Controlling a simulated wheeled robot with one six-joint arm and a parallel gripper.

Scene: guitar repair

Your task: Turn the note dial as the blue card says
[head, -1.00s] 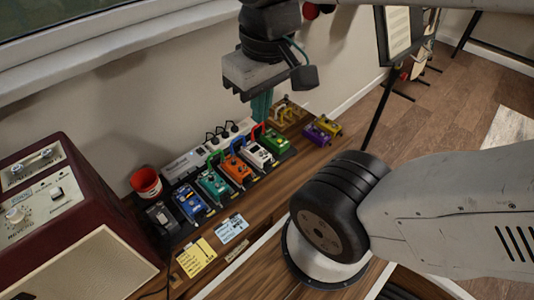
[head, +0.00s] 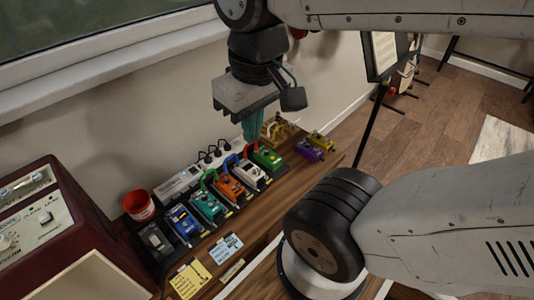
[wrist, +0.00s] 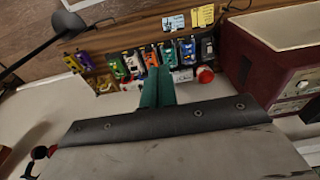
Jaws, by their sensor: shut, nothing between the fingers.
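The blue card (head: 226,247) lies on the wooden bench in front of the pedals, beside a yellow card (head: 190,279). Its print is too small to read; it also shows in the wrist view (wrist: 173,22). I cannot make out which dial is the note dial. The pedals include a black one (head: 156,240), a blue one (head: 185,222) and a green one (head: 267,158), all with small controls. My gripper (head: 251,138) has teal fingers, pointing down, shut and empty. It hangs above the back of the pedal row; its fingers show in the wrist view (wrist: 158,70).
A dark red amplifier (head: 45,222) stands at the left. A red cup (head: 139,206) and a white power strip (head: 180,186) sit behind the pedals. Purple (head: 309,150) and yellow (head: 321,141) pedals lie at right. A stand (head: 366,120) rises beyond the bench.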

